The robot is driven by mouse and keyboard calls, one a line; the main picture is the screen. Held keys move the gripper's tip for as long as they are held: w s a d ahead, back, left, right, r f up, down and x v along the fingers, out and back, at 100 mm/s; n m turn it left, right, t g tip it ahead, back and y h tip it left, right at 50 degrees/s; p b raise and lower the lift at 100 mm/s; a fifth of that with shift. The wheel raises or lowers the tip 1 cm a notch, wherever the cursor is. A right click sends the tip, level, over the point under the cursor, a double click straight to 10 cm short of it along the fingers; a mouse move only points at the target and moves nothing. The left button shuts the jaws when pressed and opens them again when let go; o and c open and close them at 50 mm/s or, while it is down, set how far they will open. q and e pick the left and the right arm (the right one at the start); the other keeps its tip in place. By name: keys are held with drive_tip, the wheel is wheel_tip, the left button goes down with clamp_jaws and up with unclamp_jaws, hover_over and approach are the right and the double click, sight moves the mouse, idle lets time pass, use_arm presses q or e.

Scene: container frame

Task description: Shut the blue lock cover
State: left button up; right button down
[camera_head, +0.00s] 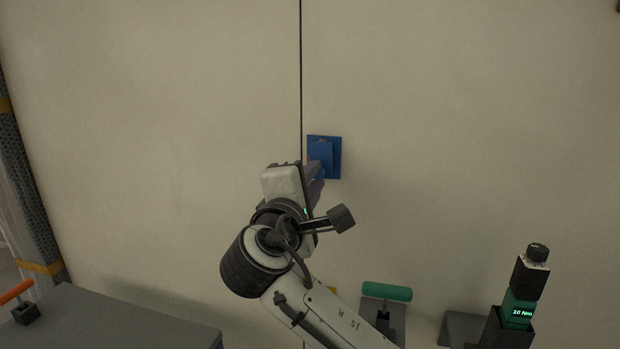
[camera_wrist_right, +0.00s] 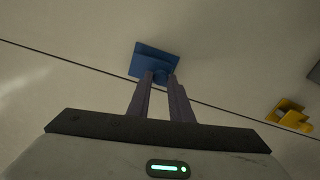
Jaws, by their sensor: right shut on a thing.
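The blue lock cover (camera_head: 332,148) sits on the pale wall panel, just right of the dark vertical seam. A blue flap stands out from its backplate, partly hidden by my gripper. It also shows in the right wrist view (camera_wrist_right: 155,58) beyond the fingertips. My right gripper (camera_head: 318,174) reaches it from below. In the right wrist view, its two purple-grey fingers (camera_wrist_right: 160,78) are shut on a small blue part at the cover's near edge. A gap shows between the fingers lower down. My left gripper is not in view.
A yellow fitting (camera_wrist_right: 290,114) is on the panel in the right wrist view. Below stand a green-handled tool (camera_head: 387,291), a black-and-green tool with a lit display (camera_head: 518,308), and an orange-handled piece (camera_head: 18,293) at left. The panel around the cover is clear.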

drive_tip(key=shift+f, duration=0.1)
idle(0.4)
drive_tip(key=c, duration=1.6)
unclamp_jaws()
drive_tip(key=shift+b+v, duration=1.05)
drive_tip(key=shift+v, duration=4.15)
